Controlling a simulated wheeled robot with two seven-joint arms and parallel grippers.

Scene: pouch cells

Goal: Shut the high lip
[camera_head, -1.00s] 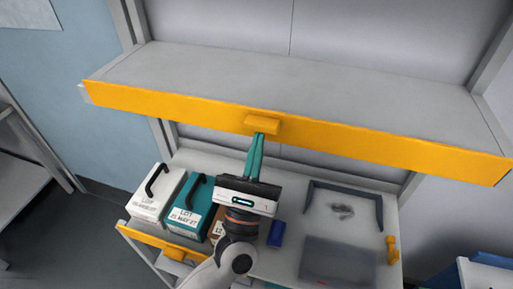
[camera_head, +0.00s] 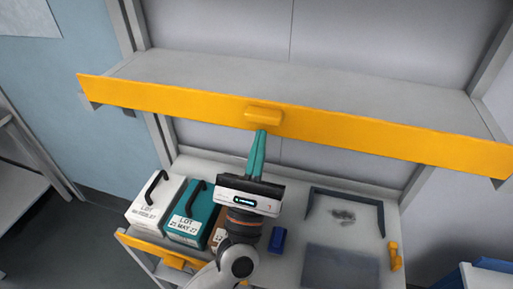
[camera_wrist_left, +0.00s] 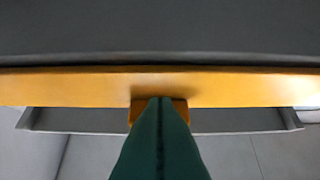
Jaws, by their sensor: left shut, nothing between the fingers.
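The high lip is a long yellow board (camera_head: 370,138) along the front edge of the upper grey shelf (camera_head: 300,82), with a yellow handle block (camera_head: 264,115) at its middle. In the wrist view the lip (camera_wrist_left: 230,88) runs across the whole width. My left gripper (camera_head: 261,133) is shut and empty, its teal fingers pointing up. The fingertips are at the underside of the handle and seem to touch it. In the wrist view the closed fingers (camera_wrist_left: 160,102) cover the middle of the handle. My right gripper is not in view.
Below stands a lower shelf (camera_head: 290,262) with a white box (camera_head: 150,212), a teal box (camera_head: 190,235) and a blue block (camera_head: 278,240). A lower yellow lip (camera_head: 150,248) is at its left front. A grey frame (camera_head: 345,196) stands at right.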

